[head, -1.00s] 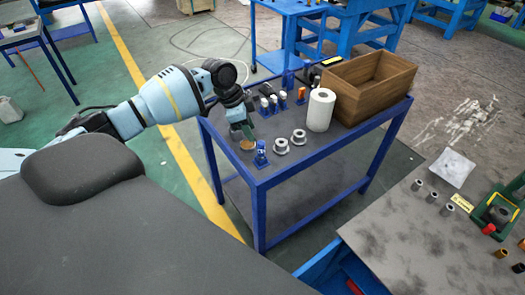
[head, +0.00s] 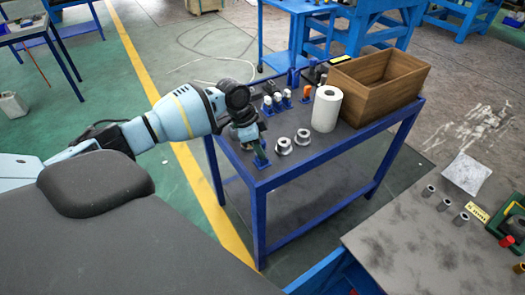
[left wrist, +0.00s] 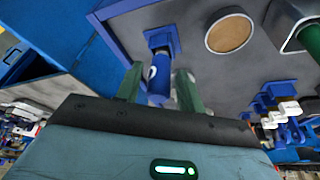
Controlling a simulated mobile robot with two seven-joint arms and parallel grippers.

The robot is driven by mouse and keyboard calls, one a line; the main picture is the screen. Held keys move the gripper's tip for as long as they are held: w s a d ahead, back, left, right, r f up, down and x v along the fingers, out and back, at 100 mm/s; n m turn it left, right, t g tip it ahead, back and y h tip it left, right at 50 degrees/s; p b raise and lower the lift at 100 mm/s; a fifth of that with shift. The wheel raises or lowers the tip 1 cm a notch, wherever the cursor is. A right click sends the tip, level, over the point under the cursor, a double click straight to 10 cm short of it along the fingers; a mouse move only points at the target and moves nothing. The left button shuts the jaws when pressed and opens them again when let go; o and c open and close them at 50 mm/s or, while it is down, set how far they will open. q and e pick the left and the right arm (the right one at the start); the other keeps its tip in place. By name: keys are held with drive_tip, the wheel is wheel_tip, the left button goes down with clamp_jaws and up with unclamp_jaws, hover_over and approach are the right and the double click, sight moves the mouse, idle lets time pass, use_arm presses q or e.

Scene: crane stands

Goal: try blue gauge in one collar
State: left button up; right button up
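The blue gauge (left wrist: 159,72) stands upright in a blue holder (head: 262,164) near the front left corner of the blue-framed cart. In the left wrist view it lies between the two green fingers of my left gripper (left wrist: 160,88), with a gap visible on each side. The left gripper (head: 257,146) is open around it and hides most of it in the head view. Two silver flanged collars, a left one (head: 284,147) and a right one (head: 303,138), sit on the cart top just right of the gripper. My right gripper is not in view.
Several other gauges in blue holders (head: 278,101) stand behind the gripper, one with orange (head: 306,92). A white paper roll (head: 326,109) and a wooden box (head: 379,85) fill the cart's right side.

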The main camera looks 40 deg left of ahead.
use_arm(q)
drive_tip(key=shift+c, duration=0.2)
clamp_jaws()
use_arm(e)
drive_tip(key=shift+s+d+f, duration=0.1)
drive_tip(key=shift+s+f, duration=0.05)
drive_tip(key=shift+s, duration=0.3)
use_arm(q)
drive_tip(key=shift+r, duration=0.15)
